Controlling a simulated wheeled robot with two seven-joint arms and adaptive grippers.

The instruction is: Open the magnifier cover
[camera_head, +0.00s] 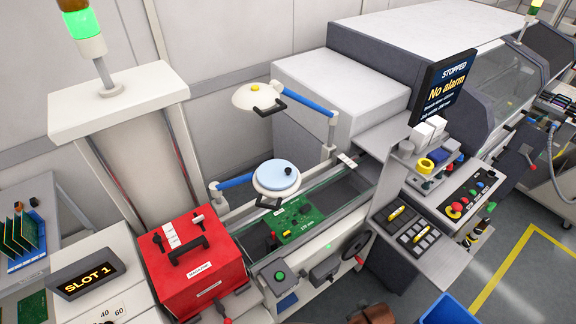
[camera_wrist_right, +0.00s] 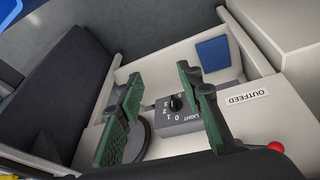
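A round magnifier head (camera_head: 276,190) hangs on a blue arm (camera_head: 236,182) over the green circuit board (camera_head: 294,222). A grey light dial box (camera_wrist_right: 180,108) sits beyond the fingers. My left gripper is not in view, and the magnifier is not in the wrist view.
A white lamp head (camera_head: 258,97) with a yellow button hangs behind on another blue arm. A red magazine box (camera_head: 190,262) stands left of the board. A screen (camera_head: 445,85) reads "STOPPED, No alarm". An "OUTFEED" label (camera_wrist_right: 247,97) is near my right gripper.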

